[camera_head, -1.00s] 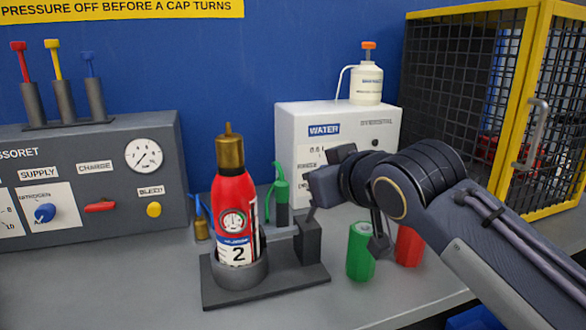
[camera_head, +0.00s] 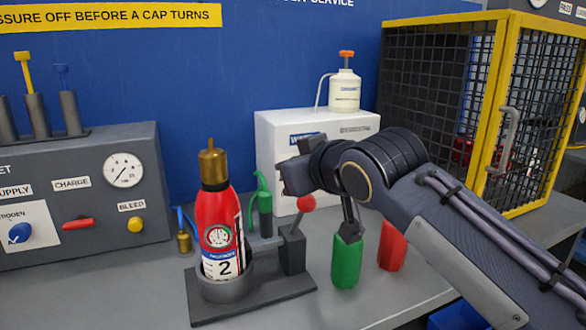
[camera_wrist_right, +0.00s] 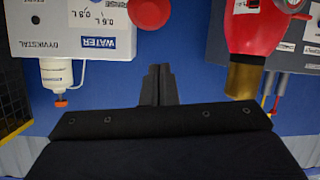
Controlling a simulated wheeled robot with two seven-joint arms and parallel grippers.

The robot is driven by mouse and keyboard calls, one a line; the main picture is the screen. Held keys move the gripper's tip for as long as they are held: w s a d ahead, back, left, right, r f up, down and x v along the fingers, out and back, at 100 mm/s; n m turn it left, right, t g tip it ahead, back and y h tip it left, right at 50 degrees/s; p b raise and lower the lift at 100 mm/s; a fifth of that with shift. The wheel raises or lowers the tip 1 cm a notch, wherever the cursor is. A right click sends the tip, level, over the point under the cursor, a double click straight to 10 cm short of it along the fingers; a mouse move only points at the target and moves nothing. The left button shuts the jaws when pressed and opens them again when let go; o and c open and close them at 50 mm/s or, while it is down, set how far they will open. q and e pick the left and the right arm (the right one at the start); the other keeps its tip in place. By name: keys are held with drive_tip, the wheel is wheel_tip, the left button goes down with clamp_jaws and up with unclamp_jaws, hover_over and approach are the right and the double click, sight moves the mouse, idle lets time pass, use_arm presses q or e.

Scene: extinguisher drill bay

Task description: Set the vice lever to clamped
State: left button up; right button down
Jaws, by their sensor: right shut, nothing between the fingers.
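The vice (camera_head: 293,252) is a dark block on a base plate, beside a ring cup holding the red extinguisher (camera_head: 217,212) with a brass cap. The vice lever's red ball knob (camera_head: 306,203) stands above the block on a short, slightly right-leaning stem. My right gripper (camera_head: 290,176) is above and slightly left of the knob, apparently apart from it. In the right wrist view the right fingers (camera_wrist_right: 158,72) are together and empty, with a red ball (camera_wrist_right: 150,12) beyond them at the top edge. The extinguisher appears upside down there (camera_wrist_right: 253,35). My left gripper is out of view.
A green cylinder (camera_head: 346,262) and a red one (camera_head: 392,247) stand right of the vice. Behind are a white water box (camera_head: 270,140) with a bottle (camera_head: 344,92) on top and a yellow mesh cage (camera_head: 500,110). A grey gauge panel (camera_head: 85,205) stands left.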

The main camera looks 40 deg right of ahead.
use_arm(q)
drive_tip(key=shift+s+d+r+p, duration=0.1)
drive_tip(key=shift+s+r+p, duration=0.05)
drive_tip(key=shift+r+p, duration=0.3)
use_arm(e)
drive_tip(key=v, duration=1)
drive_tip(key=shift+d, duration=0.15)
